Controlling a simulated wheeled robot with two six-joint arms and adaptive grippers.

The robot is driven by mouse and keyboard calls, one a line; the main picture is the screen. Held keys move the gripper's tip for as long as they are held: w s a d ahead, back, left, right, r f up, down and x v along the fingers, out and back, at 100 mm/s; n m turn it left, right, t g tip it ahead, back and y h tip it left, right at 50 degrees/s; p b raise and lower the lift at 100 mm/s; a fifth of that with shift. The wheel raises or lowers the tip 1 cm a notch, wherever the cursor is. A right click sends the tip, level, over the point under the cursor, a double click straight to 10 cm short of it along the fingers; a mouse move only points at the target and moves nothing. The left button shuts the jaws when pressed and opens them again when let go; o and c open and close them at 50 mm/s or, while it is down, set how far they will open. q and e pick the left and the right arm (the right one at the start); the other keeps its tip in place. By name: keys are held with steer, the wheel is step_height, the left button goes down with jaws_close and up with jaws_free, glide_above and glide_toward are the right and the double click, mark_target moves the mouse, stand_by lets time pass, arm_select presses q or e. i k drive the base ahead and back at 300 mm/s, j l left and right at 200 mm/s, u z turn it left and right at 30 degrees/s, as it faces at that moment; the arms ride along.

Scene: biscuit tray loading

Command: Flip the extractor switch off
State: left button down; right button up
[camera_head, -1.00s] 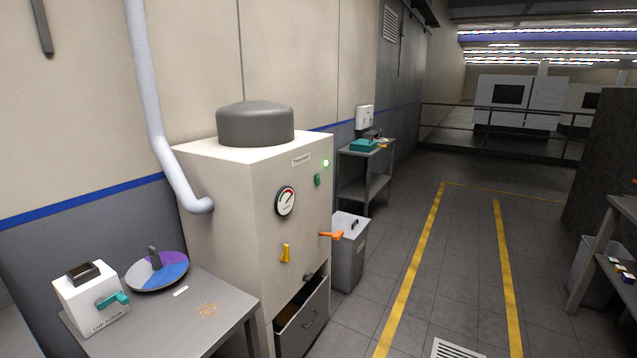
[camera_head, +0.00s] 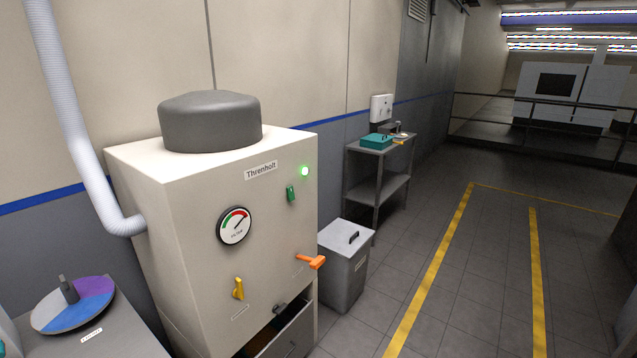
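The extractor is a cream cabinet (camera_head: 190,215) labelled "Threnholt", with a dark grey cap on top and a ribbed hose at its left side. Its front has a green switch (camera_head: 291,193) at the upper right, just below a lit green lamp (camera_head: 304,171). A round gauge (camera_head: 234,226) sits left of the switch. A yellow handle (camera_head: 238,288) is lower left and an orange lever (camera_head: 311,261) sticks out at the right. Neither of my grippers is in view.
An open drawer (camera_head: 290,335) juts from the cabinet's bottom. A grey lidded bin (camera_head: 343,270) stands at its right. A side table (camera_head: 75,335) with a coloured disc (camera_head: 84,304) is at lower left. A small shelf table (camera_head: 377,190) stands behind.

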mark_target(289, 190)
steer(key=i+l, duration=0.35)
steer(key=i+l+u, duration=0.1)
steer(key=i+l, duration=0.25)
steer(key=l, duration=0.15)
steer(key=i+l, duration=0.3)
steer(key=i+l+u, duration=0.1)
steer(key=i+l, duration=0.25)
steer(key=l, duration=0.2)
